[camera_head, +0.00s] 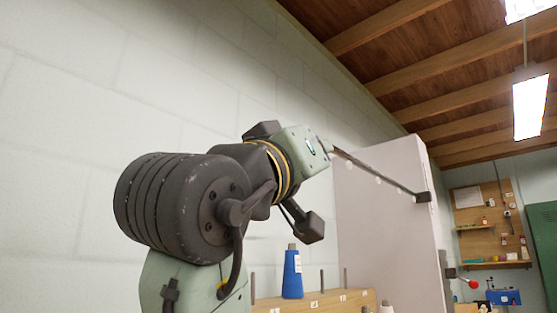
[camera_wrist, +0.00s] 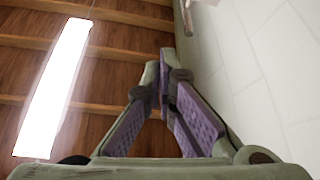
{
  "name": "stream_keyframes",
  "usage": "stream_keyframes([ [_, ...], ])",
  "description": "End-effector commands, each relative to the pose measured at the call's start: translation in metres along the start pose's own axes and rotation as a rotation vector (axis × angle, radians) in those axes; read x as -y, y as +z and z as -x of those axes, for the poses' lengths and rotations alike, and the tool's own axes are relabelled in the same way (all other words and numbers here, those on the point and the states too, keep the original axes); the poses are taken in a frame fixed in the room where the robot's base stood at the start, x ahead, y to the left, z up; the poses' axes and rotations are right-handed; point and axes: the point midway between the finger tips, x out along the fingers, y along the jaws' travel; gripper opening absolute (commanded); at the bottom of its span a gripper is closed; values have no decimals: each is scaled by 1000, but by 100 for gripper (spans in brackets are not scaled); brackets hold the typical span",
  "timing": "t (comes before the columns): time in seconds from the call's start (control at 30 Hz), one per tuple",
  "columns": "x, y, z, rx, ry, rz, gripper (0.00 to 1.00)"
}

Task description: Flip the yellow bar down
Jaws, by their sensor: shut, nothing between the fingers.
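I see no yellow bar in either view. My gripper (camera_wrist: 168,72) shows in the wrist view, with green fingers and purple ribbed pads. Its fingertips are together and nothing is held between them. It is up in the air, with the ceiling and the pale wall behind it. In the head view, my arm of dark and pale green links fills the middle and hides part of what is behind it.
A blue thread cone (camera_head: 292,275) stands on a wooden rack (camera_head: 325,301) with upright pegs. A blue device (camera_head: 503,297) is at the far right. A lamp (camera_wrist: 55,85) hangs overhead.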

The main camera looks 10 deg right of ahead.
Motion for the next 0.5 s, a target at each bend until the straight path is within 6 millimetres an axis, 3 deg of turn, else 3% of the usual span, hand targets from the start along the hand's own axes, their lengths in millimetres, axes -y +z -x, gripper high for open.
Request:
stream_keyframes([
  [0.03,-4,22,12,-1,14,-26,0],
  [0.2,-20,56,31,-1,38,-67,0],
  [0.5,-32,85,46,0,35,-64,0],
])
